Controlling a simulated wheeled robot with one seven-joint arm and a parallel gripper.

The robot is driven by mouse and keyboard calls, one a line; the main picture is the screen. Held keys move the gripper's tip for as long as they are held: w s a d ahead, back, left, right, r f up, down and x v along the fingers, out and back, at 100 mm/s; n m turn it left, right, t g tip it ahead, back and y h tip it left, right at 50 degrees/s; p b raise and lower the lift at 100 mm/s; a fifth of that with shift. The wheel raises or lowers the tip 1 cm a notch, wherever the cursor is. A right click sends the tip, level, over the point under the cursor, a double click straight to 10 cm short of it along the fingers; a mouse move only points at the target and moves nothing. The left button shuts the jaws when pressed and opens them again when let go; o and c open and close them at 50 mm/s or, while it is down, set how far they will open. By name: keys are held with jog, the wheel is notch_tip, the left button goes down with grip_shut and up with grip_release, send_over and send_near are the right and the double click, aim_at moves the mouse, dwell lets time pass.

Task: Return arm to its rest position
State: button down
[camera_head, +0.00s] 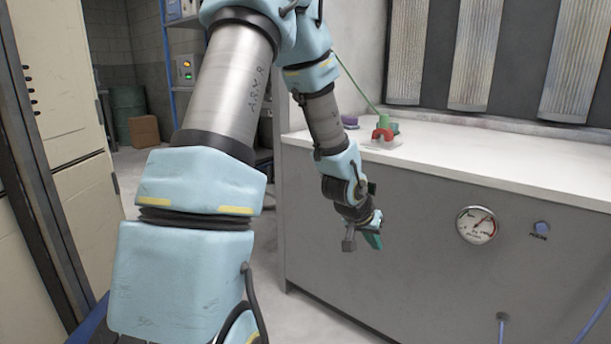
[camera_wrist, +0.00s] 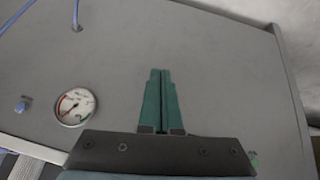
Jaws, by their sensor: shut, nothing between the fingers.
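My gripper (camera_head: 372,241) hangs at the end of my arm, in front of the grey cabinet (camera_head: 400,230), below the level of its white top. In the wrist view my gripper (camera_wrist: 160,85) shows two green fingers lying side by side and touching. It is shut and holds nothing. Behind the fingers the cabinet front (camera_wrist: 220,70) fills most of the wrist view. My arm is bent, with the forearm reaching down to the gripper.
A red and green object (camera_head: 384,132) sits on the white worktop (camera_head: 480,158). A round gauge (camera_head: 477,225) and a blue knob (camera_head: 542,228) are on the cabinet front. Beige lockers (camera_head: 65,120) stand left. A barrel (camera_head: 129,107) and brown box (camera_head: 144,130) are at the back.

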jog(key=s+a+r+n+g+y, duration=0.15)
jog(key=s+a, duration=0.25)
jog(key=a, duration=0.4)
jog(key=s+a+r+n+y, duration=0.25)
jog(key=s+a, duration=0.25)
jog(key=a, duration=0.3)
jog(key=s+a+r+n+g+y, duration=0.1)
jog(key=s+a+r+n, duration=0.2)
jog(key=a, duration=0.6)
notch_tip(320, 180, up, 22)
jog(key=m+p, duration=0.1)
jog(key=p, duration=2.1)
jog(key=shift+s+d+m, duration=0.3)
jog(key=shift+d, duration=0.1)
jog(key=shift+d, duration=0.1)
